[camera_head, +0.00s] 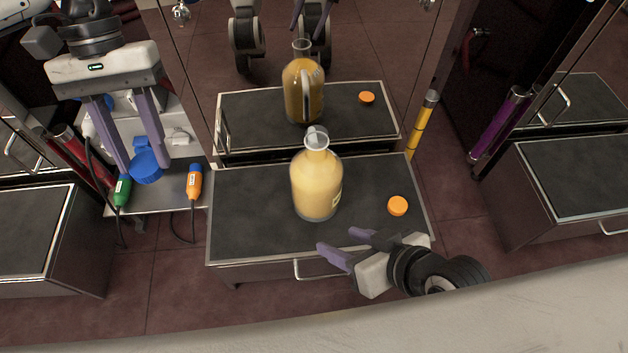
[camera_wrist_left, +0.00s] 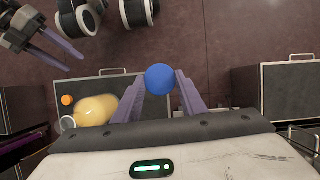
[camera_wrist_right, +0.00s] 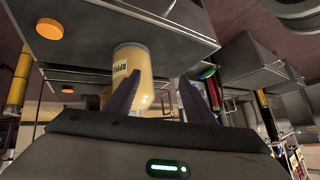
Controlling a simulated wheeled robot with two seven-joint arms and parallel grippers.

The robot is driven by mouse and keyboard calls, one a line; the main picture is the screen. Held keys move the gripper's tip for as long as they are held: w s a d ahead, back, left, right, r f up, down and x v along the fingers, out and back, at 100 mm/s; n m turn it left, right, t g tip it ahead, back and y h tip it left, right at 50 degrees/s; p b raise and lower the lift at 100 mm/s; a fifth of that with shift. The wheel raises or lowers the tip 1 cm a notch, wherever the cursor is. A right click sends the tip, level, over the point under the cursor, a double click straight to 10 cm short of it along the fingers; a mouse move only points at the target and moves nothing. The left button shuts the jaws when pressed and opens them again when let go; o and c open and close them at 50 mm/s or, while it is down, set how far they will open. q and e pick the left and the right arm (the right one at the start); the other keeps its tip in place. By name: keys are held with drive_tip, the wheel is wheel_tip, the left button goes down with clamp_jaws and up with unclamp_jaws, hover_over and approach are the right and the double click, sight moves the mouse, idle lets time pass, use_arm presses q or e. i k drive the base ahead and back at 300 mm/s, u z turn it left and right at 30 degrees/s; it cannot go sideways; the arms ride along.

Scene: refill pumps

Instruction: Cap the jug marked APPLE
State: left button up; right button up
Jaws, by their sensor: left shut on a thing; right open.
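A clear jug (camera_head: 315,185) of yellow juice stands upright on the dark-topped middle cabinet (camera_head: 255,215), its neck open. Its label reads APPLE in the right wrist view (camera_wrist_right: 122,73). An orange cap (camera_head: 397,205) lies on the same top, to the right of the jug. My left gripper (camera_head: 142,167) is shut on a round blue cap (camera_head: 147,166), held high to the left of the jug; the blue cap also shows between the fingers in the left wrist view (camera_wrist_left: 161,78). My right gripper (camera_head: 336,239) is open and empty near the cabinet's front edge, in front of the jug.
A mirror-like panel behind the cabinet reflects the jug (camera_head: 303,92) and orange cap (camera_head: 367,97). Green (camera_head: 122,190) and orange (camera_head: 194,182) corded handles hang left of the cabinet. Dark-topped cabinets stand left (camera_head: 38,225) and right (camera_head: 580,170). The left cabinet top is clear.

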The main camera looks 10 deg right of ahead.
sight(316, 171)
drive_tip(key=z, duration=2.8)
drive_tip(key=k, duration=1.1)
drive_tip(key=u, duration=1.6)
